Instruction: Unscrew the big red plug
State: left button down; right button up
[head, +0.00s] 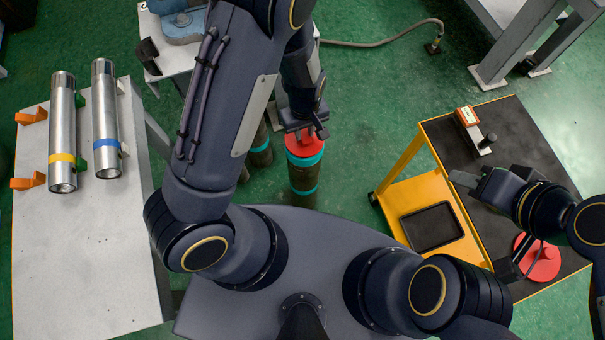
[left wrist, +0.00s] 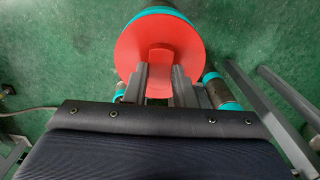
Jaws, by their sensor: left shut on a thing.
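The big red plug (head: 304,148) is a round red disc with a raised tab, on the upper end of a dark pipe (head: 303,178) with teal bands. My left gripper (head: 306,133) is over the plug. In the left wrist view, the fingers of my left gripper (left wrist: 160,84) are shut on the tab in the middle of the big red plug (left wrist: 190,48), one finger on each side. The plug is against the teal-edged pipe end. My right gripper (head: 466,180) is above the cart at the right; its jaw opening is unclear.
A yellow cart (head: 402,165) with a dark top stands at right, holding a red-and-white block (head: 467,117) and another red disc (head: 543,262). A black tray (head: 431,227) lies on its lower shelf. Two steel pipes (head: 62,125) (head: 104,110) lie on a table (head: 95,255) at left.

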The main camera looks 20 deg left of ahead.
aim_at(304, 135)
pick_arm(q)
jog(key=shift+r, duration=0.1)
jog(key=shift+r+p, duration=1.6)
jog(key=shift+r, duration=0.15)
jog(key=shift+w, duration=0.1)
